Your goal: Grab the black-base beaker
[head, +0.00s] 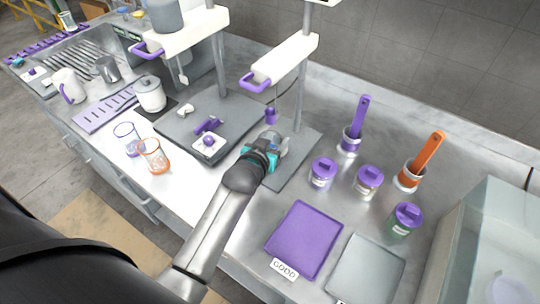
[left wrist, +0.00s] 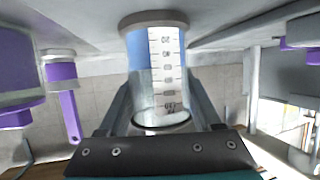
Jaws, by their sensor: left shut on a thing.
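My left gripper (head: 268,152) reaches in over the counter, beside the grey base plate of the right-hand stand. It is shut on a clear graduated beaker (left wrist: 158,75) with a dark grey-brown base (left wrist: 155,20). In the left wrist view, which looks upside down, the beaker stands between the two fingers (left wrist: 160,118), its base toward the counter. In the head view the beaker (head: 281,144) is small and partly hidden by the gripper. I cannot tell whether its base touches the surface. My right gripper is not in view.
Two glasses, one purple-rimmed (head: 126,138) and one orange-rimmed (head: 154,156), stand at the left. Purple-lidded jars (head: 323,173), a purple brush (head: 356,125) and an orange brush (head: 424,158) stand right. A purple mat (head: 303,240) and a grey mat (head: 365,270) lie in front.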

